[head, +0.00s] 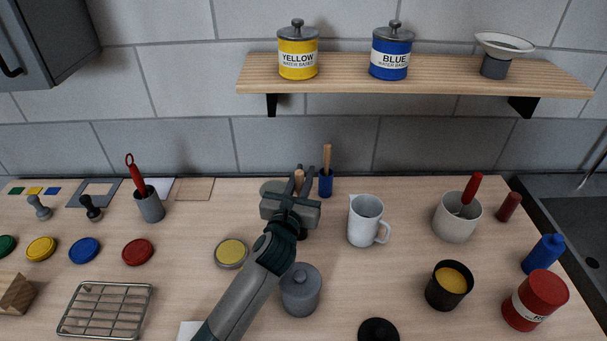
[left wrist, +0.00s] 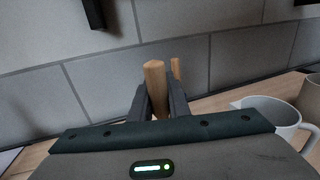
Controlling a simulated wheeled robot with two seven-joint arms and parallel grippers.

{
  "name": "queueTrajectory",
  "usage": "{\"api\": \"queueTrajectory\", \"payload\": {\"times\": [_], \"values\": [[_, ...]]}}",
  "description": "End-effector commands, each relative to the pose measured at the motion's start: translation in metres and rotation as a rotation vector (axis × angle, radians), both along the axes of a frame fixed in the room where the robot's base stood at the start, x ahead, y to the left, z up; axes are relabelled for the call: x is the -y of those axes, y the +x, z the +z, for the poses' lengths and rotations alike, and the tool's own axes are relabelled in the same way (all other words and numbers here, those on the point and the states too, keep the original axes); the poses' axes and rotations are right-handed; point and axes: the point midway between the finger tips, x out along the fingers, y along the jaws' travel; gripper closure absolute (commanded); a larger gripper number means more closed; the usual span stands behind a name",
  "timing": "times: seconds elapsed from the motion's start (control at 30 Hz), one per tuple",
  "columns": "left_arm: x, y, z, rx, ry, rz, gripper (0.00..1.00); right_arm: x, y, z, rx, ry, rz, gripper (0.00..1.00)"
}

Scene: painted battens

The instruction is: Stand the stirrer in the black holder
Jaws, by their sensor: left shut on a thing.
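My left gripper (head: 301,178) is shut on a wooden stirrer (head: 298,183), whose round top end sticks up between the fingers. In the left wrist view the stirrer (left wrist: 155,85) stands nearly upright between the two fingers (left wrist: 158,100). Its lower end is hidden behind the gripper. A second wooden stick (head: 327,158) stands in a blue holder (head: 326,184) just right of the gripper; it also shows in the left wrist view (left wrist: 176,69). I cannot make out an empty black holder; the gripper may cover it. My right gripper is not in view.
A white jug (head: 366,222) stands right of the gripper, a grey lidded pot (head: 300,290) in front. A yellow-topped tin (head: 231,253) is to the left. A black cup of yellow paint (head: 448,286) and a red tin (head: 535,300) stand at right. A shelf (head: 345,75) hangs above.

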Motion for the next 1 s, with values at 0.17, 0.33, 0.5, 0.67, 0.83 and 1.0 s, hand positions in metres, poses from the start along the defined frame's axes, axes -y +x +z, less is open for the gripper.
{"api": "queueTrajectory", "payload": {"times": [0.17,0.33,0.5,0.67,0.83,1.0], "values": [[0.000,0.000,0.000,0.000,0.000,0.000,1.00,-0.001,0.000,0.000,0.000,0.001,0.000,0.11],[0.000,0.000,-0.002,0.000,0.000,0.000,0.77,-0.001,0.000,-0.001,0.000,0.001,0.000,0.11],[0.000,0.000,-0.002,0.000,0.000,0.000,0.66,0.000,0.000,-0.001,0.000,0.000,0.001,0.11],[0.000,0.000,-0.002,0.000,0.000,0.000,0.66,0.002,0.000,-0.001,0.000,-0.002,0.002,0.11],[-0.001,-0.001,0.000,0.000,0.000,0.001,0.66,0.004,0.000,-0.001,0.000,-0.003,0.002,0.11],[-0.005,-0.015,-0.001,0.001,0.001,0.000,0.66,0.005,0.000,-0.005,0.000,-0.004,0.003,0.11]]}}
